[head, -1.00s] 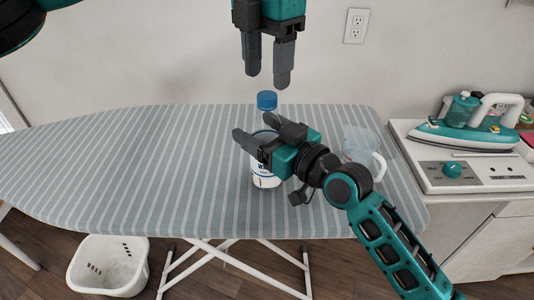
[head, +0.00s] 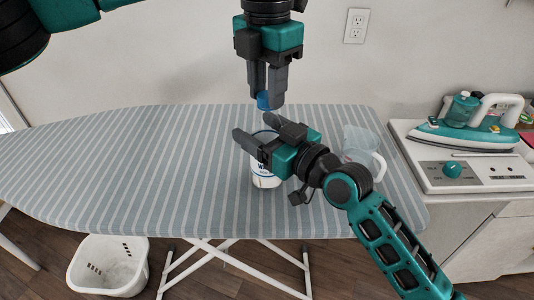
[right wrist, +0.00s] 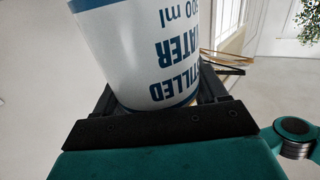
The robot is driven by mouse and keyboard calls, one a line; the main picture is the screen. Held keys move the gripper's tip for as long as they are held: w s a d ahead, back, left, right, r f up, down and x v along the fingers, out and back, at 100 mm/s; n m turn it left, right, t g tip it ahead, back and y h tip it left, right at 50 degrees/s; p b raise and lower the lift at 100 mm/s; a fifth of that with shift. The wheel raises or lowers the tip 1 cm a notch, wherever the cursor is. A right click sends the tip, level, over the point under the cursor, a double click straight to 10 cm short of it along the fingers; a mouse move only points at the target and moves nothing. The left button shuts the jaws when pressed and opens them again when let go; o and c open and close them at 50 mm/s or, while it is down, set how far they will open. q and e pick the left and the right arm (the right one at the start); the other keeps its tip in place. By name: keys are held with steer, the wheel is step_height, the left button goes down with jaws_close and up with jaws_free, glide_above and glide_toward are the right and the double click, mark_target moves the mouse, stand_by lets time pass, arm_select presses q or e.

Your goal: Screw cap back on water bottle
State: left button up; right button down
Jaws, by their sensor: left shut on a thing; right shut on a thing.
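The white water bottle (head: 262,178) with dark label print stands upright above the ironing board in the head view. Its side with "distilled water" text fills much of the right wrist view (right wrist: 150,50). My right gripper (head: 254,142) is shut around the bottle's body and hides part of it.
The striped ironing board (head: 130,160) is clear on its left side. A clear measuring jug (head: 362,150) stands just right of my right gripper. A teal iron (head: 470,132) rests on the station at far right. A white basket (head: 108,266) is on the floor.

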arm_select(q)
jaws_close()
steer(key=o, duration=0.8)
jaws_free()
steer(key=shift+r, duration=0.1)
step_height(320, 180, up, 12)
arm_select(e)
jaws_free()
steer(key=shift+d, duration=0.1)
